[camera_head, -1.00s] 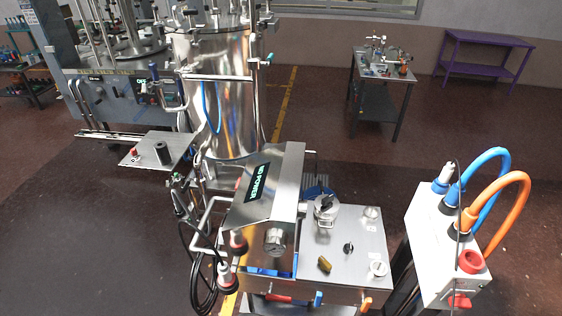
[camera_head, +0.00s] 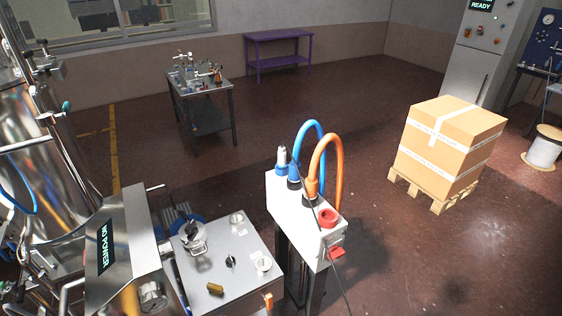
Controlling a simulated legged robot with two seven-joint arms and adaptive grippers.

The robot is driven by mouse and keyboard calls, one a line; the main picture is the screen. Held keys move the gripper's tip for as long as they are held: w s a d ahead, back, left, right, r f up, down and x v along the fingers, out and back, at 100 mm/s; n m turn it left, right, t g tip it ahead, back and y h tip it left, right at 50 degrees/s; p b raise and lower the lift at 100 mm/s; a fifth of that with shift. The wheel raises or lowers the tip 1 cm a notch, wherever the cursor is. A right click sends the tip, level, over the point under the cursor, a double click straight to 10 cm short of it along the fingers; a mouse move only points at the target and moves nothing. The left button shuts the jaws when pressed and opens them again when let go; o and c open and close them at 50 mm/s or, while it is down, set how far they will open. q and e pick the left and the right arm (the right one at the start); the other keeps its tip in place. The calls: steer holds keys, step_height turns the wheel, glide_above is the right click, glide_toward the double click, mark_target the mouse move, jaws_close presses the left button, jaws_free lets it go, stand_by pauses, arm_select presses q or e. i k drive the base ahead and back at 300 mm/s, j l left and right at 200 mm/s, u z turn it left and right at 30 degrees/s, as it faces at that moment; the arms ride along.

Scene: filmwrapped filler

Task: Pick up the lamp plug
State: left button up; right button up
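A white power box (camera_head: 305,228) stands on a dark post right of the machine's steel top. A grey plug with a blue base (camera_head: 282,160) stands upright at the box's back left corner. A thin black cable runs near it and hangs down past the front of the box. It may be the lamp plug, but no label shows. A blue cable (camera_head: 311,124) and an orange cable (camera_head: 338,150) loop up from dark connectors on the box top. A red round socket (camera_head: 328,218) sits at the front. Neither of my grippers is in view.
The filling machine with a "NO POWER" display (camera_head: 104,247) fills the left. A cardboard box (camera_head: 450,145) on a pallet (camera_head: 432,198) stands at the right, a steel workbench (camera_head: 206,118) farther back. Floor right of the power box is clear.

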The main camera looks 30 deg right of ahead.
mark_target(282, 163)
steer(key=u, duration=0.95)
steer(key=z, duration=2.1)
steer(key=i+l, duration=0.2)
steer(key=l, duration=0.2)
steer(key=i+l, duration=0.2)
steer(key=l, duration=0.2)
steer(key=i+l, duration=0.2)
steer(key=l, duration=0.2)
steer(key=i+l, duration=0.2)
steer(key=l, duration=0.25)
